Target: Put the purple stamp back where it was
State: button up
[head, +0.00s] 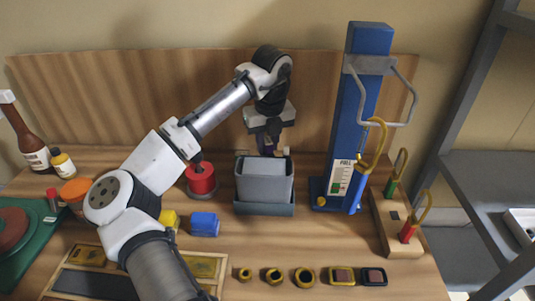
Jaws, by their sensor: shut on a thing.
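My gripper (266,138) points down behind the grey box near the back of the table. It is shut on a small purple thing (265,146), which looks like the purple stamp. Only a little of the stamp shows between the dark fingers. Its lower end is hidden behind the grey box, so I cannot tell whether it touches anything below. I cannot make out an empty place for it from this view.
The grey box (265,183) stands in a dark tray (264,209) just in front of my gripper. A red spool (201,180) is to its left and a blue block (205,224) front left. A tall blue column (352,110) stands right. Several small yellow-rimmed pieces (305,278) line the front.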

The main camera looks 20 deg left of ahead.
aim_at(268, 155)
jog(key=shift+f, duration=2.1)
jog(key=shift+f, duration=0.1)
jog(key=o, duration=0.8)
jog(key=r, duration=0.4)
jog(key=s+r, duration=0.1)
jog(key=r, duration=0.3)
jog(key=r+b, duration=0.1)
jog(key=r, duration=0.3)
jog(key=shift+s+d+r, duration=0.1)
jog(key=shift+s+d, duration=0.05)
jog(key=shift+d, duration=0.25)
